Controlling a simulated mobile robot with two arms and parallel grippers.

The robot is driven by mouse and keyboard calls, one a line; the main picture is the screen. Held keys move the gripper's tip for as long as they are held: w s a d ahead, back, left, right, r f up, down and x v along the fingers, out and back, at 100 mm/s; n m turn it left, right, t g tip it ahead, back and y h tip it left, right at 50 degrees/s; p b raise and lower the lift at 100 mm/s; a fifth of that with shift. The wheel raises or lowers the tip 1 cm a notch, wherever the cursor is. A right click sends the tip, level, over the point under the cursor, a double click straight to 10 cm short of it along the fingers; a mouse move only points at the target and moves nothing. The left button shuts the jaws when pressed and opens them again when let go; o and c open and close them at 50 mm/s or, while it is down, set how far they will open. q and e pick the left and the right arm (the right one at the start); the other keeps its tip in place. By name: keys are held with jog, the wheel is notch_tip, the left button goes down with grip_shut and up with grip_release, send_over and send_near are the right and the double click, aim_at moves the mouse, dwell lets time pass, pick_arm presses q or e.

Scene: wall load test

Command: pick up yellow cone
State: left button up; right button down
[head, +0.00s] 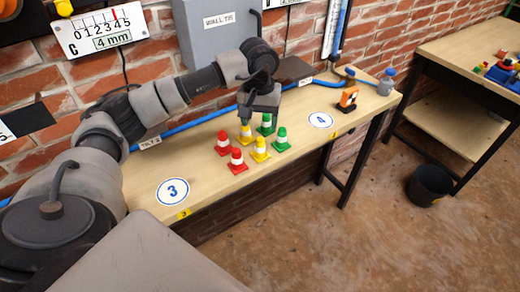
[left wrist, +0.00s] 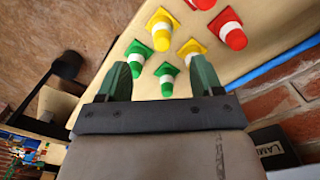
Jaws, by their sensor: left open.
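Two yellow cones with white bands stand on the wooden bench in the head view, a rear one (head: 245,135) and a front one (head: 260,150). In the left wrist view they show as one yellow cone (left wrist: 161,28) and another yellow cone (left wrist: 191,51), both beyond the fingertips. Two red cones (head: 237,161) stand to their left and two green cones (head: 281,139) to their right. My left gripper (head: 262,110) is open and empty above the rear of the group. In the left wrist view its fingers (left wrist: 161,68) frame a green cone (left wrist: 167,77). My right gripper is not in view.
The bench (head: 205,190) has free room around the cones. An orange object (head: 347,99) and a bottle (head: 386,82) stand at its right end. A blue hose (head: 200,121) runs along the wall side. A black bucket (head: 428,185) stands on the floor.

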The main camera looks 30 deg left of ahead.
aim_at(260, 139)
pick_arm(q)
jog(key=f, duration=0.3)
jog(key=f+p, duration=0.1)
jog(key=f, duration=0.1)
jog(key=shift+a+f, duration=0.1)
jog(key=shift+a, duration=0.15)
jog(key=f, duration=0.1)
jog(key=f+p, duration=0.1)
jog(key=f, duration=0.2)
jog(key=shift+w+d+p, duration=0.1)
jog(key=shift+w+p, duration=0.2)
jog(key=shift+f, duration=0.65)
jog(key=c, duration=1)
jog(key=shift+r, duration=0.1)
